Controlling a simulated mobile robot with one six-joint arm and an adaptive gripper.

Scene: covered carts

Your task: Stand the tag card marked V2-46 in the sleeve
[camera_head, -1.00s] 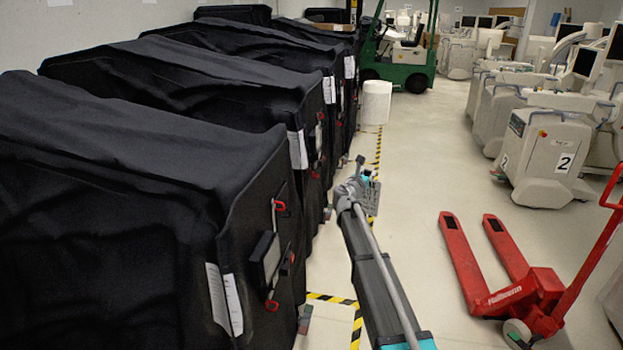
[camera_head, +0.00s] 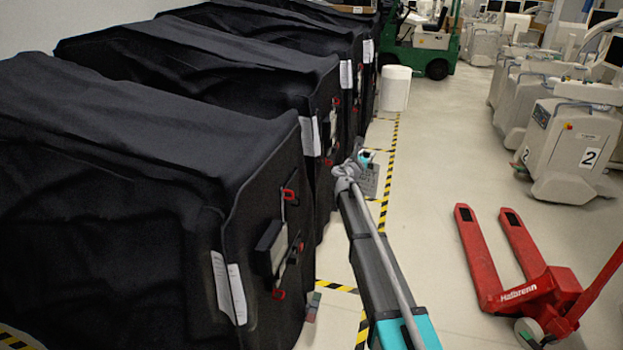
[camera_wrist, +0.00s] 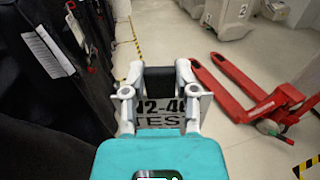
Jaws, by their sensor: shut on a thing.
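The tag card (camera_wrist: 160,108) is a light plate with dark print in the wrist view. I read "2-46" and "TEST"; its first letter is partly covered by the finger. My gripper (camera_wrist: 160,82) is shut on the card. In the head view my gripper (camera_head: 350,170) holds the grey card (camera_head: 369,181) out in the aisle, right of the covered carts and apart from them. A dark holder with red clips (camera_head: 270,248) is on the end of the nearest cart; I cannot tell whether it is the sleeve.
Black-covered carts (camera_head: 130,150) line the left side, with white sheets (camera_head: 228,288) on their ends. A red pallet truck (camera_head: 545,288) stands at the right. A green forklift (camera_head: 425,45) and a white cylinder (camera_head: 396,88) stand farther back. The middle floor is clear.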

